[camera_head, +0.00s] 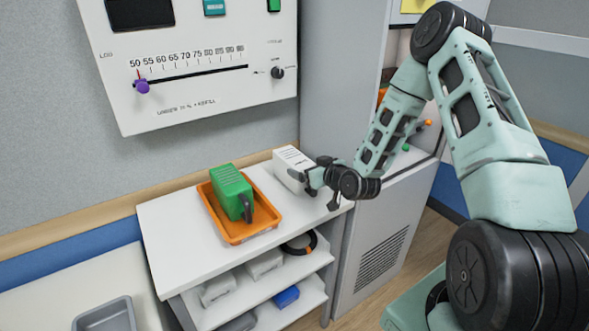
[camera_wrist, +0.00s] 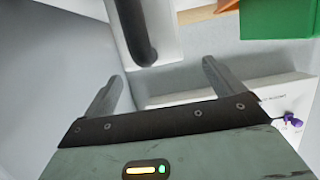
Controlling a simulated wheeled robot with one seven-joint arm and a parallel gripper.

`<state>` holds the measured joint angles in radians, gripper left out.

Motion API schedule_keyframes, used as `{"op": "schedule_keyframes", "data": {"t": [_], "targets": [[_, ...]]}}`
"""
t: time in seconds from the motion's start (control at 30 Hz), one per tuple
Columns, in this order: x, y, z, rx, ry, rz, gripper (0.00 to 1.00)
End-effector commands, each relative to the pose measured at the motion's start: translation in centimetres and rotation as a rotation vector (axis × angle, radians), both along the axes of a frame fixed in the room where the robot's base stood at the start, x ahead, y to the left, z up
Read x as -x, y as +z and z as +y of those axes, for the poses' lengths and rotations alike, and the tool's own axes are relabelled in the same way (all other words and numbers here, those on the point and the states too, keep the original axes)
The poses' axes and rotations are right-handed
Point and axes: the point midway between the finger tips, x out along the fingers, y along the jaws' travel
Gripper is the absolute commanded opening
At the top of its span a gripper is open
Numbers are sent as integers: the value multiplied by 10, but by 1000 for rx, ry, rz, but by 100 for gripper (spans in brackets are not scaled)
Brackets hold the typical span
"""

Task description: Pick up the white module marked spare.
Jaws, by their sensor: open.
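A white module (camera_head: 291,168) with small dark print on top stands at the back right of the white cabinet top. The print is too small to read. My gripper (camera_head: 311,180) is in front of its right side and hides part of it. In the wrist view the white module (camera_wrist: 168,38) shows a black handle (camera_wrist: 136,32). My gripper (camera_wrist: 161,72) is open there, with the handle just ahead of the gap between the fingertips. Nothing is held between the fingers. Whether a finger touches the module I cannot tell.
A green module (camera_head: 231,190) with a dark handle lies in an orange tray (camera_head: 240,238) to the left. Shelves below hold pale boxes (camera_head: 265,263), a blue box (camera_head: 286,296) and a dark ring (camera_head: 300,243). A wall panel (camera_head: 200,100) with a purple slider knob hangs behind.

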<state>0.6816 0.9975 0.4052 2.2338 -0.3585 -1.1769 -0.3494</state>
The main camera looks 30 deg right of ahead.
Motion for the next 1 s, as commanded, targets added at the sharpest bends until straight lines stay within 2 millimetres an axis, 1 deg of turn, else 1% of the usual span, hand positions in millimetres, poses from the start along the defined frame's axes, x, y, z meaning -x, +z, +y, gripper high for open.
{"op": "schedule_keyframes", "data": {"t": [0.17,0.3,0.43,0.63,0.67,0.7,0.77,0.8,0.87,0.9,0.93,0.97,1.0], "targets": [[-22,-2,-4,-2,-2,0,94],[-40,-9,-5,-2,-1,-1,94],[-47,-12,-5,-1,0,0,94],[-47,-14,-5,0,0,0,94],[-47,-13,-5,0,0,0,91],[-47,-13,-5,0,0,0,80],[-47,-13,-5,0,0,0,63],[-47,-13,-5,0,0,0,52],[-47,-13,-5,0,0,0,35],[-47,-13,-5,0,0,0,24],[-47,-13,-5,0,0,0,16],[-48,-12,-5,0,0,-3,12],[-48,-12,-5,0,0,-3,12]]}}
